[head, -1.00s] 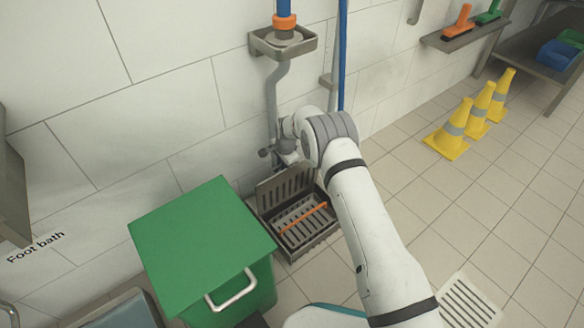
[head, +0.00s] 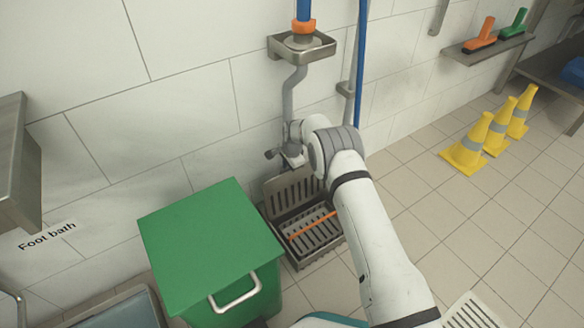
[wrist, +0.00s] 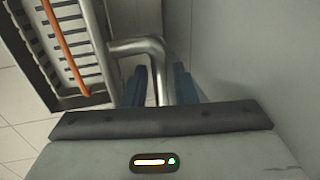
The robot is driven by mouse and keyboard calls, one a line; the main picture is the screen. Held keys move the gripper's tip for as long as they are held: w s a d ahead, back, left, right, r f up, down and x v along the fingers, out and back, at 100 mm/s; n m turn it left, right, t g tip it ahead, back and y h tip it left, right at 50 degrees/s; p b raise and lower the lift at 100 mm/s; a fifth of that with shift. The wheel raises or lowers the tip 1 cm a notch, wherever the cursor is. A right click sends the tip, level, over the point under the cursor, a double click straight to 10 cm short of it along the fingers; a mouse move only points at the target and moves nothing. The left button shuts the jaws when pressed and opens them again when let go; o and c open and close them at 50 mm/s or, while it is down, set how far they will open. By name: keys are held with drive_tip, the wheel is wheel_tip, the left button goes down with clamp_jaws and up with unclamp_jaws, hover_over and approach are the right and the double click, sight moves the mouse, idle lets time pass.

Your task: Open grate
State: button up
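The grate (head: 291,188) is a grey slotted panel. It stands raised at the wall side of a floor drain box (head: 336,242). The box is uncovered and shows a slotted bottom and an orange bar (head: 312,226) across it. The bar also shows at the upper left in the wrist view (wrist: 62,42). My gripper's blue fingers (wrist: 162,88) are apart in the wrist view, with a bent metal pipe (wrist: 150,47) showing between them. I cannot tell whether they touch it. In the head view my arm hides the fingertips.
A green-lidded bin (head: 209,240) stands close left of the drain. A wall pipe (head: 290,95) comes down behind it from a small metal basin (head: 303,50). Yellow cones (head: 468,147) stand at the right. The tiled floor between them and my arm is clear.

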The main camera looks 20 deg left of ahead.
drive_tip(key=shift+o, duration=1)
drive_tip(key=shift+w+d, duration=0.1)
drive_tip(key=shift+d, duration=0.1)
wheel_tip(320, 180, up, 8)
drive_tip(key=s+d+p, duration=0.1)
drive_tip(key=p, duration=0.2)
drive_tip(key=shift+f, duration=0.15)
